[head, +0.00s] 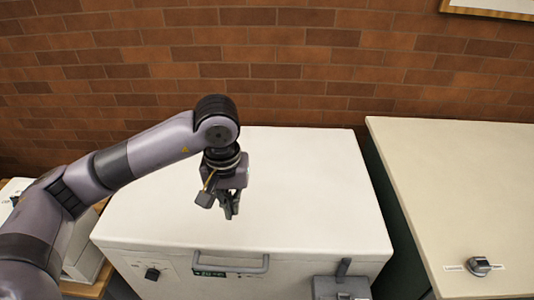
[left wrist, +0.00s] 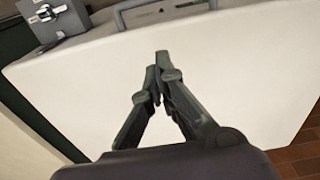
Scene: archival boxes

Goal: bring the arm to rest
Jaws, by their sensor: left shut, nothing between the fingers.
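My left arm comes in from the left of the head view and bends down over a white box-shaped unit. My left gripper (head: 231,212) hangs over the middle of the unit's white top (head: 310,175), fingers pointing down. In the left wrist view the gripper's fingertips (left wrist: 157,68) are together, with nothing between them. Whether the tips touch the top cannot be told. My right gripper is not in either view.
The unit's front has a grey handle (head: 232,267), a black knob (head: 152,274) and a grey latch box (head: 341,287). A cream surface (head: 460,190) with a metal latch (head: 480,266) stands at right, across a dark gap. A brick wall (head: 280,60) rises behind.

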